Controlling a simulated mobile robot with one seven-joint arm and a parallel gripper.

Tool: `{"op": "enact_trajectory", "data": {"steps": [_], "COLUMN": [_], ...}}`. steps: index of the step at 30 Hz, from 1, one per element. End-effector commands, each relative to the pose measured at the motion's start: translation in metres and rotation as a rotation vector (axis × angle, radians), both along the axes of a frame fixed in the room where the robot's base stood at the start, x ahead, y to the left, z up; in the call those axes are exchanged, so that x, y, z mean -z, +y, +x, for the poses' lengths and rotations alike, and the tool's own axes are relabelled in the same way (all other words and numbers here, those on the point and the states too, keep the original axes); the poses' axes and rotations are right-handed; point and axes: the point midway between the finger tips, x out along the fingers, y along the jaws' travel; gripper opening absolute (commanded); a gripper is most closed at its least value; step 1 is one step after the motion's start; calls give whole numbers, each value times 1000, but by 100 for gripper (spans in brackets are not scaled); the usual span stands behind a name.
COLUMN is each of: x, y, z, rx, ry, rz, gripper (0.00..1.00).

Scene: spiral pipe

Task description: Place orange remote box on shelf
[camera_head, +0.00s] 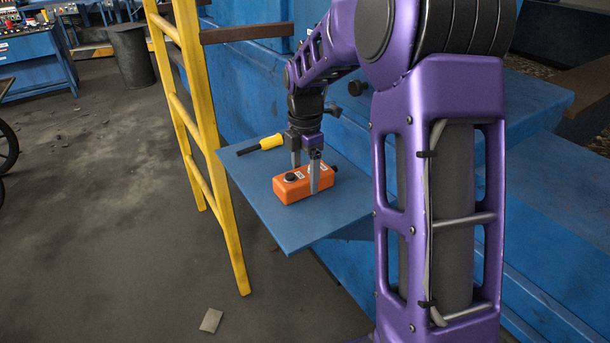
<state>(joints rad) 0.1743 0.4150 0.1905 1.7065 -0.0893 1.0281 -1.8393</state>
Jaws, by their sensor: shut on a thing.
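The orange remote box (290,188) has dark round knobs on its top. It is at the blue shelf (320,222), with its underside at or very close to the shelf's surface; I cannot tell if it fully rests there. My gripper (305,180) points straight down from above, with one finger on the near side of the box and the other on the far side. It is shut on the box. The far finger is partly hidden behind the box.
A yellow-handled tool (268,143) with a black end lies on the shelf behind the box. A yellow ladder (203,130) stands close to the shelf's left edge. A blue machine wall (255,85) rises behind. Bare shelf lies in front of the box.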

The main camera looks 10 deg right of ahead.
Motion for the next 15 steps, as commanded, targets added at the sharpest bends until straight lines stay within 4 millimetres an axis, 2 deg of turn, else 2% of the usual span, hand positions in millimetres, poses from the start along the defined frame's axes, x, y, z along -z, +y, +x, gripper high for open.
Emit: {"op": "enact_trajectory", "data": {"steps": [8, 9, 12, 15], "x": [2, 2, 2, 2], "y": [0, 0, 0, 0], "z": [0, 0, 0, 0], "rx": [0, 0, 0, 1], "ry": [0, 0, 0, 0], "rz": [0, 0, 0, 0], "gripper": [0, 80, 98, 100]}}
